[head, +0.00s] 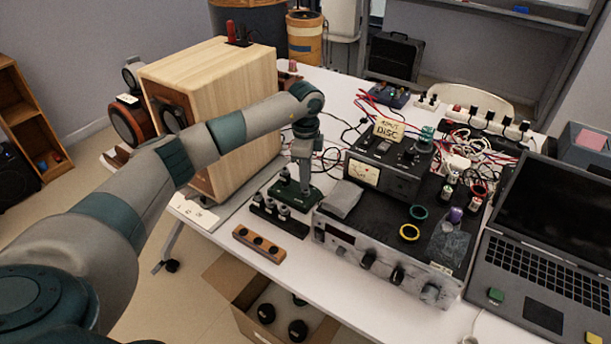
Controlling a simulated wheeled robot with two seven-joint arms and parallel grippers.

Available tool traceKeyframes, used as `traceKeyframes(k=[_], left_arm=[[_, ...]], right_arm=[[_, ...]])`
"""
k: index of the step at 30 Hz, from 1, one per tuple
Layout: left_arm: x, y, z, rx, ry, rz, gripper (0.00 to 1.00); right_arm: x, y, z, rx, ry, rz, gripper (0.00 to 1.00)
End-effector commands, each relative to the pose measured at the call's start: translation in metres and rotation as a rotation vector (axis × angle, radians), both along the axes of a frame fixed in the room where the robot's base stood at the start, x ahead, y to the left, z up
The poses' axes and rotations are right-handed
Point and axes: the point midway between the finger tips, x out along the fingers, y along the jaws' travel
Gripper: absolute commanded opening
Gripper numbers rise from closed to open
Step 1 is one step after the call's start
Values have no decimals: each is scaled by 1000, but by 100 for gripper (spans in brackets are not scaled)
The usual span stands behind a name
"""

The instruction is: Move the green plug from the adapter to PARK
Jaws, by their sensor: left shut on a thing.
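My left gripper (304,184) reaches over the table from the left, pointing down at a dark green block (285,191) beside the wooden speaker box. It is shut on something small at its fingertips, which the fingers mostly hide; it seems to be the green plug. I cannot tell whether it is clear of the block or still touching it. A black strip with several posts (272,212) lies just in front. I cannot make out which piece is the adapter, nor a PARK label. My right gripper is not in view.
The wooden speaker box (235,85) stands close behind my left forearm. A black meter unit (380,175), a silver-fronted amplifier (375,262) and a laptop (545,260) crowd the right. A wooden strip with holes (258,244) lies near the front edge, above an open carton (232,290).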

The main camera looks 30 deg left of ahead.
Motion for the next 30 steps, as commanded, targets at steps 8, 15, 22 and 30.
traceKeyframes(k=[8, 15, 22, 30], left_arm=[[0, 0, -5, 0, 0, 0, 0], [0, 0, -8, 0, 1, 0, 0], [0, 0, -12, 1, 1, 0, 0], [0, 0, -16, 1, 1, 0, 0]], right_arm=[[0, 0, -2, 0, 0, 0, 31], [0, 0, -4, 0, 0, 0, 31], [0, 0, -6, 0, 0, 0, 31], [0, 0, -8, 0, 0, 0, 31]])
